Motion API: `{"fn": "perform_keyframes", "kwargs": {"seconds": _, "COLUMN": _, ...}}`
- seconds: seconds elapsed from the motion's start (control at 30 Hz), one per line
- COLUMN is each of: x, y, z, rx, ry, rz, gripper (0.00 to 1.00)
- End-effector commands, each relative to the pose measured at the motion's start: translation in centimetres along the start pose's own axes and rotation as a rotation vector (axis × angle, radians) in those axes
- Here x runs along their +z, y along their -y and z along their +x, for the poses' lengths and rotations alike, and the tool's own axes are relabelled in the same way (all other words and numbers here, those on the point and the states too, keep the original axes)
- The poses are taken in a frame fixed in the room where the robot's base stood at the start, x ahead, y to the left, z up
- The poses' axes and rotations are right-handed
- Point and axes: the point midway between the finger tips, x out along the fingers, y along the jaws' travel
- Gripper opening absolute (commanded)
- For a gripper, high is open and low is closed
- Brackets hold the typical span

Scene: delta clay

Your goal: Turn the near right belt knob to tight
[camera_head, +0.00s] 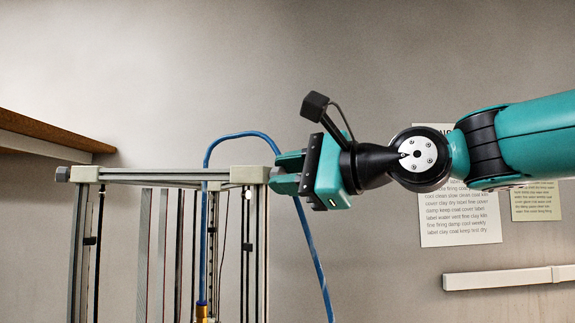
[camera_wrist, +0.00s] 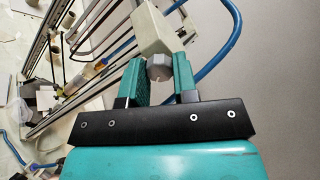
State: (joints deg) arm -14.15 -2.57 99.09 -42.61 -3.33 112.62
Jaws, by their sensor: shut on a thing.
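The near right belt knob (camera_wrist: 159,67) is a small grey faceted knob with a thin mark on its face, at the pale corner block (camera_wrist: 165,30) of the delta frame. In the wrist view it sits between my gripper's two teal fingers. My gripper (camera_head: 280,173) is shut on the knob, reaching in level from the right at the frame's top right corner. In the head view the fingers hide the knob, and I cannot read how far it is turned.
The tall delta frame (camera_head: 160,176) has another dark knob (camera_head: 62,174) at its top left corner. A blue tube (camera_head: 313,245) loops up behind my gripper and hangs down. A brown shelf (camera_head: 50,133) is at left. Paper sheets (camera_head: 460,215) hang on the wall.

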Motion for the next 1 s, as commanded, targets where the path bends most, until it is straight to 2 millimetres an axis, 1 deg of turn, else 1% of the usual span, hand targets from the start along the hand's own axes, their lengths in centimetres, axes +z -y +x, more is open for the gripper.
{"fn": "perform_keyframes", "kwargs": {"seconds": 0.3, "x": -0.05, "y": 0.06, "z": -0.01, "rx": -0.001, "ry": 0.001, "rz": 0.094, "gripper": 0.04}}
{"fn": "perform_keyframes", "kwargs": {"seconds": 0.77, "x": -0.08, "y": -0.01, "z": 0.0, "rx": 0.0, "ry": 0.002, "rz": 0.106, "gripper": 0.04}}
{"fn": "perform_keyframes", "kwargs": {"seconds": 0.8, "x": -0.08, "y": -0.01, "z": 0.0, "rx": 0.0, "ry": 0.002, "rz": 0.106, "gripper": 0.32}}
{"fn": "perform_keyframes", "kwargs": {"seconds": 0.9, "x": -0.07, "y": -0.01, "z": 0.01, "rx": 0.0, "ry": 0.002, "rz": 0.106, "gripper": 0.53}}
{"fn": "perform_keyframes", "kwargs": {"seconds": 1.0, "x": -0.06, "y": -0.01, "z": 0.01, "rx": 0.0, "ry": 0.002, "rz": 0.106, "gripper": 0.53}}
